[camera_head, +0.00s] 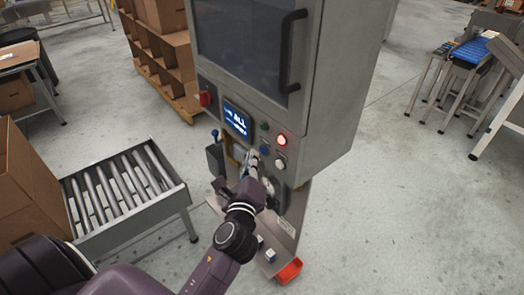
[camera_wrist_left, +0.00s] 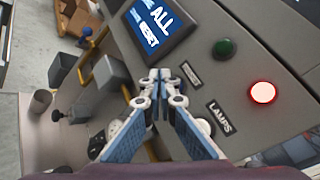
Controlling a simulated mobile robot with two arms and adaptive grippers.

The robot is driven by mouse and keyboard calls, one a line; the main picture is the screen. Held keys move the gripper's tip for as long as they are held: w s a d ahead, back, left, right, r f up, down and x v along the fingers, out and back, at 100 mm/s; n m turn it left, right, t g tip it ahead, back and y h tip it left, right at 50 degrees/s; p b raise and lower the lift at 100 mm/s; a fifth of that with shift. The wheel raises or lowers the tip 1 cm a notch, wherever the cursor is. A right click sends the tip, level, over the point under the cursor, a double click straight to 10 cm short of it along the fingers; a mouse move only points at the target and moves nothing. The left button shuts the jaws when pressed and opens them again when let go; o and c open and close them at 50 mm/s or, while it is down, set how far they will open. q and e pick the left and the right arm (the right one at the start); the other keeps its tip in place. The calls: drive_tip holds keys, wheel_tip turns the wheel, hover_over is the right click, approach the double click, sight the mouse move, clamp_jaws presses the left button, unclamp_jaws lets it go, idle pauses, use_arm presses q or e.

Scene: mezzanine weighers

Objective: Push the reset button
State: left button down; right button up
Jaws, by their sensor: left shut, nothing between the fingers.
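The control panel is on the front of a grey cabinet (camera_head: 345,70). Its lit screen (camera_head: 237,121) also shows in the left wrist view (camera_wrist_left: 160,25), with the words "ALL" and "RESET" readable. Beside it are a green button (camera_head: 264,126), a glowing red button or lamp (camera_head: 281,140), a blue button (camera_head: 264,150) and a pale button (camera_head: 280,163). I cannot tell which one is the reset button. My left gripper (camera_wrist_left: 155,76) is shut and empty, its tips close to the panel just below the screen; contact is unclear. Its fingers hide part of the panel. My right gripper is out of view.
A red knob (camera_head: 205,98) sits at the cabinet's left edge. A roller conveyor (camera_head: 160,165) with a cardboard box (camera_head: 28,180) stands at the left. A red bin (camera_head: 289,270) is low below the panel.

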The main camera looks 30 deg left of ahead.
use_arm(q)
drive_tip(key=shift+w, duration=0.1)
idle(0.4)
drive_tip(key=shift+w+d, duration=0.15)
drive_tip(key=shift+w, duration=0.15)
drive_tip(key=shift+w+d, duration=0.15)
drive_tip(key=shift+w, duration=0.25)
idle(0.7)
drive_tip(key=shift+s, duration=0.1)
drive_tip(key=shift+s+a+p, duration=0.3)
drive_tip(key=shift+s+p, duration=0.1)
drive_tip(key=shift+s, duration=0.3)
drive_tip(key=shift+s+a, duration=0.3)
drive_tip(key=shift+s, duration=0.45)
drive_tip(key=shift+s+a, duration=0.35)
drive_tip(key=shift+s, duration=0.45)
drive_tip(key=shift+s+a, duration=0.3)
drive_tip(key=shift+s, duration=0.45)
